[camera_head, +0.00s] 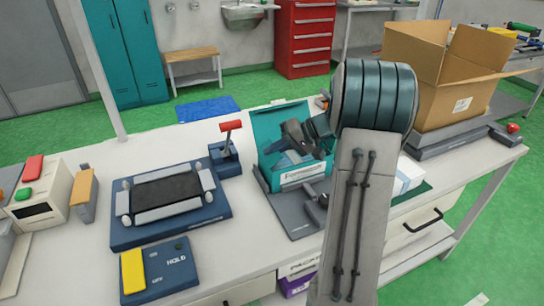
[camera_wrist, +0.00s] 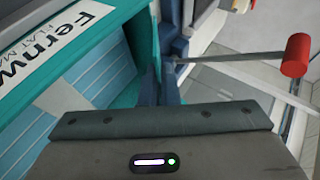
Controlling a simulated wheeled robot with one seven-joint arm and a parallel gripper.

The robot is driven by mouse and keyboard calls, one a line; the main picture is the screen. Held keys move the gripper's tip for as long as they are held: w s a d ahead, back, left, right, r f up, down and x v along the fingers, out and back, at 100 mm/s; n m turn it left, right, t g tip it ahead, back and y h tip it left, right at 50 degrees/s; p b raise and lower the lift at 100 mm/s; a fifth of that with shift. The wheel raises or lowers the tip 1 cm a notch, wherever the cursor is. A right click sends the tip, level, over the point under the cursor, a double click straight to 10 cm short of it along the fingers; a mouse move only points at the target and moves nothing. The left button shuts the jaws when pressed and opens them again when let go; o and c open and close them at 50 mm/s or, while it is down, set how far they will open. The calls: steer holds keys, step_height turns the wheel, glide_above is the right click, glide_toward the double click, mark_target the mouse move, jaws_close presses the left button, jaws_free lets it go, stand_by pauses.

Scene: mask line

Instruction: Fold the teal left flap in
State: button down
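The teal carton (camera_head: 302,173) stands on a grey fixture on the bench, with a white printed label on its front. Its tall teal back panel (camera_head: 272,122) stands upright. In the wrist view the carton's teal wall (camera_wrist: 140,45) and white label (camera_wrist: 60,40) fill the left. My gripper (camera_head: 291,150) is at the carton's opening, in front of the back panel. In the wrist view my gripper (camera_wrist: 161,72) has its fingertips close together beside the teal wall; I see nothing held between them. Whether they touch the left flap is unclear. My arm and gripper hide much of the carton's right side.
A red-knobbed lever (camera_head: 230,127) on a blue base stands left of the carton; its red knob (camera_wrist: 296,55) shows close by in the wrist view. A blue frame fixture (camera_head: 170,195) is further left. An open cardboard box (camera_head: 440,85) stands at the right.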

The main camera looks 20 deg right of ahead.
steer(key=shift+d+f+y+b, duration=0.1)
steer(key=shift+f+y+b, duration=0.15)
steer(key=shift+y+b, duration=0.25)
steer(key=c, duration=1.6)
jaws_free()
steer(key=shift+c, duration=0.2)
steer(key=v, duration=1.4)
steer(key=shift+f, duration=0.25)
steer(key=shift+c, duration=0.4)
